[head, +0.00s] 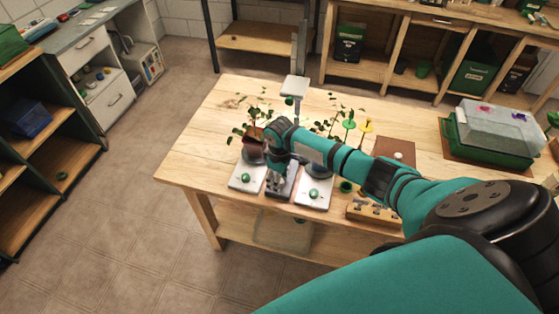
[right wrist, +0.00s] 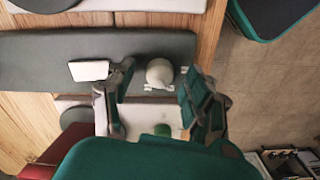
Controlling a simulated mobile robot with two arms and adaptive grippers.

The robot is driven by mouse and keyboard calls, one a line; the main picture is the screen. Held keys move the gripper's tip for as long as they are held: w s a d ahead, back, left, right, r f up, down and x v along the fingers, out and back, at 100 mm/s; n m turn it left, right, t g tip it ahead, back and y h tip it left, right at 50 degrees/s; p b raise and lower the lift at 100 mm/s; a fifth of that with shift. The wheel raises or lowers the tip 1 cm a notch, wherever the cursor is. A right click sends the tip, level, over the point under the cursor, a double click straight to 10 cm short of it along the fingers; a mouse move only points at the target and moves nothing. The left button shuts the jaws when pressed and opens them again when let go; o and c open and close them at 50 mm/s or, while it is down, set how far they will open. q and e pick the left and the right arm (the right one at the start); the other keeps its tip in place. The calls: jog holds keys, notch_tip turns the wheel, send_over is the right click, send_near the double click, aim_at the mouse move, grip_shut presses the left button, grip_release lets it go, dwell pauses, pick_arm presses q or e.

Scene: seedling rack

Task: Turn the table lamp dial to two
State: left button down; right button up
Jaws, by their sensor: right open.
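A dark grey base (head: 281,188) stands on the wooden table between two white plates in the head view, partly hidden by my right gripper. In the right wrist view the grey base (right wrist: 40,62) carries a round white dial (right wrist: 160,72) and a small white rectangle (right wrist: 88,70). My right gripper (right wrist: 157,78) is open, its fingers on either side of the white dial; I cannot tell whether they touch it. It also shows above the base in the head view (head: 276,168). The dial's marks are not readable. My left gripper is not in view.
White plates with green knobs flank the base, left (head: 245,177) and right (head: 314,194). A reddish-brown pot (head: 252,143) with a seedling stands close behind. A wooden block (head: 374,212) and a lidded green tray (head: 491,155) lie to the right.

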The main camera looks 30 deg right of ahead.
notch_tip(320, 180, up, 12)
jog(key=shift+f, duration=0.2)
jog(key=shift+f, duration=0.1)
dwell(0.4)
